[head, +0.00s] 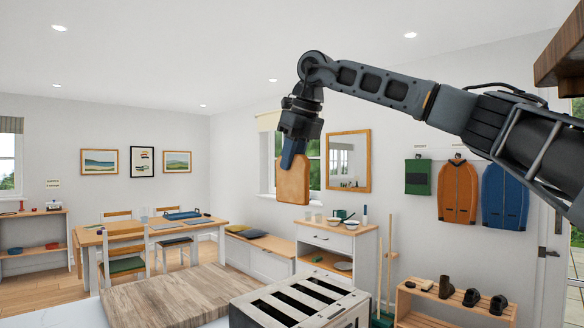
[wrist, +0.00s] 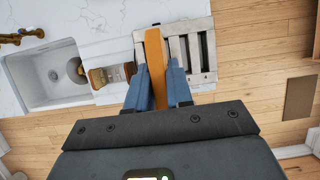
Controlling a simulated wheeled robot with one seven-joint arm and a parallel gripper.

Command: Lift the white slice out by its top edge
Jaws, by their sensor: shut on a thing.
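A bread-shaped slice (head: 293,183) hangs upright in the air in the head view, held by its top edge. It looks tan-brown there and orange in the wrist view (wrist: 155,62), not white. My gripper (head: 292,156) is shut on it, with a blue finger on each side in the wrist view (wrist: 157,88). A pale grey slotted box (head: 298,301) stands on the counter below, and the slice is clear above it. In the wrist view the box (wrist: 204,48) lies behind and to the right of the slice. Its slots look dark, and the slice hides part of it.
A wooden board (head: 150,298) lies on the white counter left of the box. In the wrist view a sink (wrist: 45,78) is at the left. A dining table (head: 165,229) and a drawer cabinet (head: 335,242) stand farther back. The air around the slice looks free.

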